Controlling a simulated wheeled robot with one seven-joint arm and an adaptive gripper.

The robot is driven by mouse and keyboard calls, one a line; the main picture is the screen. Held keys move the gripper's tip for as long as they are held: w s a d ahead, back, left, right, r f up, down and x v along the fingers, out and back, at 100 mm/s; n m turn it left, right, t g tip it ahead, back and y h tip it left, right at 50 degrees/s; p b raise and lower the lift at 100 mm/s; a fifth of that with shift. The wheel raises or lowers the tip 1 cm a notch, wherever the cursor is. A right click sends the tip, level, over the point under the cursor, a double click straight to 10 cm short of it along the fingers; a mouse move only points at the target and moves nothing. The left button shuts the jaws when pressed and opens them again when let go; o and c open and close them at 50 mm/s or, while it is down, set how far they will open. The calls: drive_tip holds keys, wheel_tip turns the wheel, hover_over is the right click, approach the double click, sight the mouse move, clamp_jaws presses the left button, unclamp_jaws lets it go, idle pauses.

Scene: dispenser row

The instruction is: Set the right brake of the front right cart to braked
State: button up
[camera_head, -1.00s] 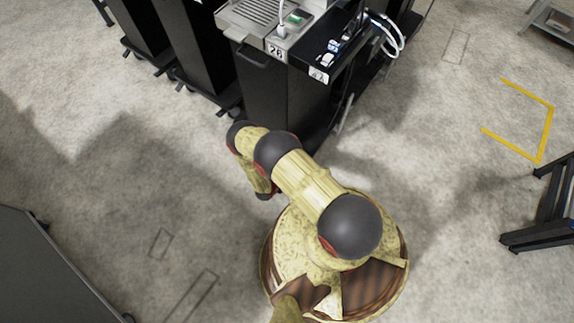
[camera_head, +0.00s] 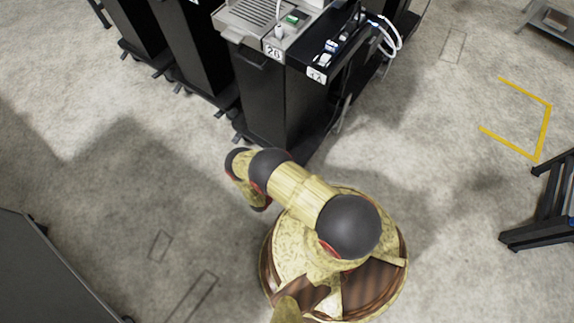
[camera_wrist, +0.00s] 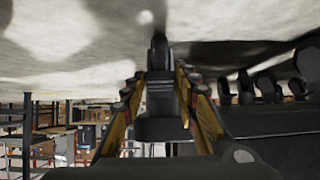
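The front black cart (camera_head: 268,98) stands upright at upper middle in the head view, beside my arm. Its top bears a label reading 26. A dark caster (camera_wrist: 158,55) shows upright in the middle of the wrist view, where the floor is at the top. My gripper (camera_wrist: 157,82) has its two yellow-and-dark fingers spread apart, with nothing held between them. The caster shows beyond and between the fingertips; I cannot tell whether they touch. The brake lever and its setting are not clear. In the head view my gripper is hidden by my arm.
Other black carts (camera_head: 195,55) stand in a row to the left. More dark casters (camera_wrist: 246,86) show at right in the wrist view. A dark frame (camera_head: 545,205) stands at the right, and a dark panel (camera_head: 45,275) at lower left. Open floor (camera_head: 110,180) lies left of my arm.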

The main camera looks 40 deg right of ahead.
drive_tip(key=o, duration=0.5)
drive_tip(key=shift+c, duration=0.2)
drive_tip(key=shift+a, duration=0.1)
drive_tip(key=v, duration=1.1)
drive_tip(key=shift+a+r, duration=0.2)
drive_tip(key=shift+a, duration=0.1)
drive_tip(key=shift+s, duration=0.15)
